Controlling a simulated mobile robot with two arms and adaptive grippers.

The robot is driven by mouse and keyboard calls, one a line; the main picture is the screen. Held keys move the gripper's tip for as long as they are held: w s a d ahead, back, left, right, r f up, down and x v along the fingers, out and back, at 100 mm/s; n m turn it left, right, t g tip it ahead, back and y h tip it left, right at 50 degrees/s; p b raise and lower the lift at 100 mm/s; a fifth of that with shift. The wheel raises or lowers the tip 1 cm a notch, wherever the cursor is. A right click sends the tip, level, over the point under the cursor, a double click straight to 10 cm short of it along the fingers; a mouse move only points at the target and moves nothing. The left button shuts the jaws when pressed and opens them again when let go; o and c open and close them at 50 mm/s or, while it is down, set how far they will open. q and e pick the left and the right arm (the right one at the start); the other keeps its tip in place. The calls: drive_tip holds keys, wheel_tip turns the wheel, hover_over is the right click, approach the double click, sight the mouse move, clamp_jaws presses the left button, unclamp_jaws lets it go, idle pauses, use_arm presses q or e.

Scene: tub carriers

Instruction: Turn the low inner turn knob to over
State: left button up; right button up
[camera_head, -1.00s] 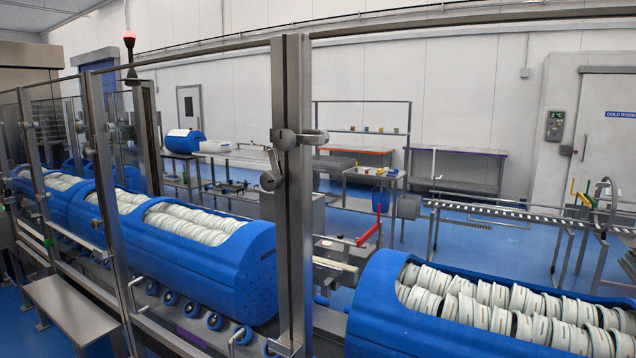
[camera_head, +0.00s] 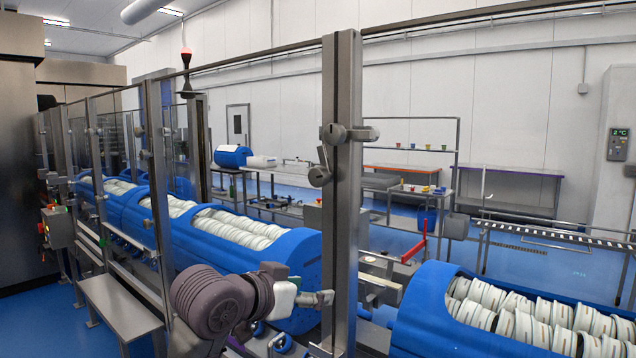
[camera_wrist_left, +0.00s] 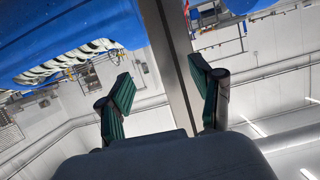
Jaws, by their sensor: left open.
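A grey steel post (camera_head: 342,230) carries two grey knob-like fittings on its near side. The upper one (camera_head: 333,133) has a short bar reaching right. The lower turn knob (camera_head: 319,176) sits beneath it, with a slanted lever above. I cannot tell for sure whether it is the low inner one, nor read its setting. My left gripper (camera_head: 318,298) is well below both, near the lower part of the post. In the left wrist view its two green-padded fingers (camera_wrist_left: 160,75) are apart and empty, with a steel post (camera_wrist_left: 176,65) showing beyond the gap. No knob is visible there.
Blue tub carriers filled with white tubs stand behind the post (camera_head: 290,250) and to its right (camera_head: 420,315). Clear guard panels and posts run along the left. A steel bench (camera_head: 120,305) and control box (camera_head: 57,227) are at left. A red lever (camera_head: 414,250) stands right of the post.

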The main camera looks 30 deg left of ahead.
sight(315, 177)
use_arm(q)
drive_tip(key=s+a+r+t, duration=0.2)
drive_tip(key=s+r, duration=0.1)
drive_tip(key=r, duration=0.6)
drive_tip(key=s+a+r+t, duration=0.2)
drive_tip(key=r, duration=0.7)
drive_tip(key=shift+h, duration=0.4)
drive_tip(key=w+p, duration=0.1)
drive_tip(key=w, duration=0.3)
drive_tip(key=w+p, duration=0.1)
drive_tip(key=w, duration=0.3)
drive_tip(key=w+p, duration=0.2)
drive_tip(key=w, duration=0.2)
drive_tip(key=shift+w+d+r, duration=0.15)
drive_tip(key=shift+d+r, duration=0.1)
drive_tip(key=shift+r, duration=0.05)
drive_tip(key=shift+w+f, duration=0.1)
drive_tip(key=shift+w, duration=0.45)
drive_tip(key=c, duration=1.1)
drive_tip(key=shift+c, duration=0.2)
